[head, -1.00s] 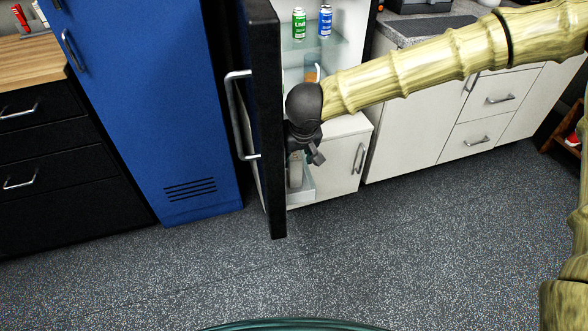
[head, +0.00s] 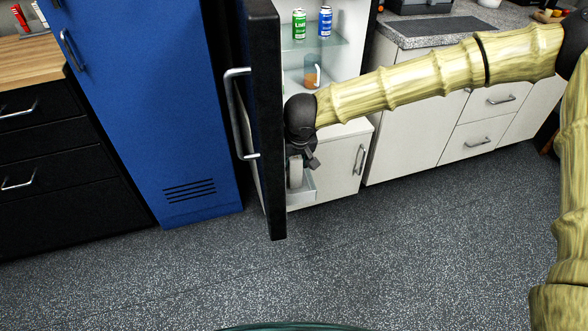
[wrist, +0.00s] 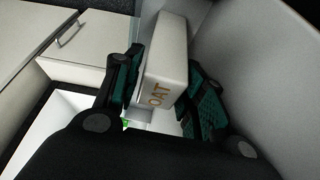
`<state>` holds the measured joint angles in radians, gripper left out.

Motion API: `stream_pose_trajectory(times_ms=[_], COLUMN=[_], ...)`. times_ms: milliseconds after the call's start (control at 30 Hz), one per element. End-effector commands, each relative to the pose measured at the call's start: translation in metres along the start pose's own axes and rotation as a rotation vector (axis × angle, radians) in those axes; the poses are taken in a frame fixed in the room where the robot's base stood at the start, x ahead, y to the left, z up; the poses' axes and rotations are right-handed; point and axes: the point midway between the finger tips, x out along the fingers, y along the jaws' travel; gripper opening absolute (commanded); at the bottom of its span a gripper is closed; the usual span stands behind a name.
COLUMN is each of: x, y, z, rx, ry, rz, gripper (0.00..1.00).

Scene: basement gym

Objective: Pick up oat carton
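The oat carton (wrist: 168,50) is a pale box with "OAT" in tan letters, seen in the wrist view between my gripper's two fingers. In the head view the carton (head: 296,173) is a small pale shape in the fridge door's lower bin, partly hidden by my gripper (head: 303,162). My gripper (wrist: 166,80) is open, with one dark-and-teal finger on each side of the carton. The gaps look narrow, and I cannot tell whether either finger touches it.
The open fridge door (head: 265,120) stands close left of my gripper. A clear bin (head: 307,186) surrounds the carton's base. A green can (head: 299,24) and a blue can (head: 325,21) stand on a shelf. White cabinets (head: 420,125) lie to the right.

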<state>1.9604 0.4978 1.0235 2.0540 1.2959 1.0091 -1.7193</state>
Motion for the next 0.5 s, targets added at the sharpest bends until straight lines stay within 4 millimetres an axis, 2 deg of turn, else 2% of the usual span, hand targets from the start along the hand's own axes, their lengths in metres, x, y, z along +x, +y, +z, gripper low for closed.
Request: stream_pose_trajectory(times_ms=[33, 167, 500], x=[0.0001, 0.0001, -0.0028], y=[0.0, 0.0, 0.0009], z=[0.0001, 0.0002, -0.0012], rx=[0.0, 0.0, 0.0], ry=[0.0, 0.0, 0.0], rz=[0.0, 0.0, 0.0], gripper=[0.26, 0.03, 0.04])
